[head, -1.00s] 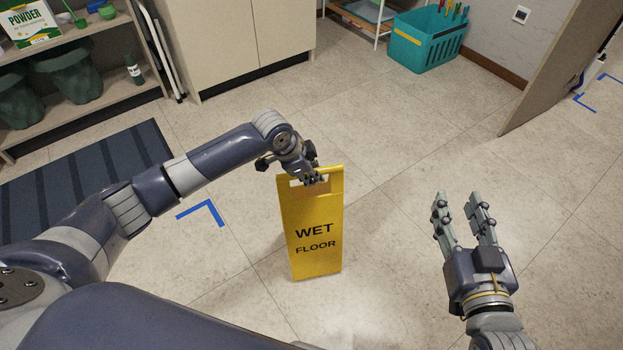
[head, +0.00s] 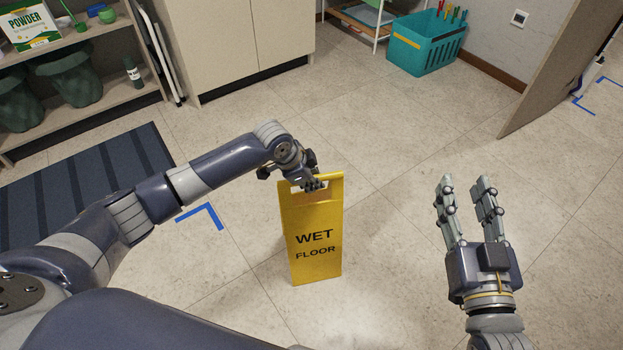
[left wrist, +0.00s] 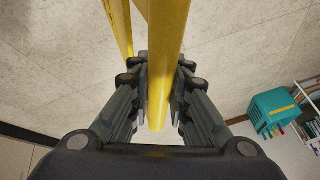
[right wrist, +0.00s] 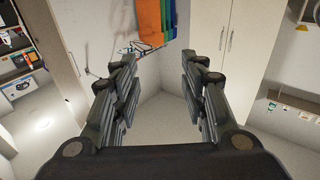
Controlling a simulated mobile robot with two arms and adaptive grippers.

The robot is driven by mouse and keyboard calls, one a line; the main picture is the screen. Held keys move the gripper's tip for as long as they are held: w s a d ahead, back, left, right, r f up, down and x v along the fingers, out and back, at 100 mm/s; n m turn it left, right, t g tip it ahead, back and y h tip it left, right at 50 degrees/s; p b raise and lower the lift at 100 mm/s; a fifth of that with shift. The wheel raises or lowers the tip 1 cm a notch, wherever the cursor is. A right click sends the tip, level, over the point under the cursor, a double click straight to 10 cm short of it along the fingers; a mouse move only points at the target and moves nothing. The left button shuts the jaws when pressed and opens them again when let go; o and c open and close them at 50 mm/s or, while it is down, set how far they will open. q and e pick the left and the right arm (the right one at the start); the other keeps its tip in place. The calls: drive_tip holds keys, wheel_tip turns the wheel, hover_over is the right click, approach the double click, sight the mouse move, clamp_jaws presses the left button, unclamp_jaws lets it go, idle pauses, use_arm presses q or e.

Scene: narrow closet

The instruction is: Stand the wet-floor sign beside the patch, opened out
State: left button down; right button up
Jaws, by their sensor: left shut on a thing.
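The yellow wet-floor sign (head: 317,222) is upright in the middle of the head view, its "WET FLOOR" face towards me. My left gripper (head: 314,184) is shut on its top edge by the handle slot. In the left wrist view a yellow panel (left wrist: 161,75) runs between the fingers (left wrist: 160,100), with a second, thinner yellow strip (left wrist: 119,25) beside it and a gap between them. I cannot tell whether the sign's foot touches the floor. My right gripper (head: 465,182) is open and empty to the right of the sign. A pale, shiny floor area (head: 365,318) lies near the sign; its outline is unclear.
A blue corner mark (head: 205,214) lies on the floor left of the sign, beside a dark striped mat (head: 90,185). A shelf (head: 90,110) and cabinet (head: 235,40) stand behind, with a teal crate (head: 425,48) further right. The floor right of the sign is clear.

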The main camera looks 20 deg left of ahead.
use_arm(q)
drive_tip(key=shift+s+a+f, duration=0.2)
drive_tip(key=shift+a+f, duration=0.05)
drive_tip(key=shift+f, duration=0.3)
drive_tip(key=c, duration=1.5)
unclamp_jaws()
drive_tip(key=shift+f, duration=0.15)
drive_tip(key=shift+w+r, duration=0.1)
drive_tip(key=shift+r, duration=0.1)
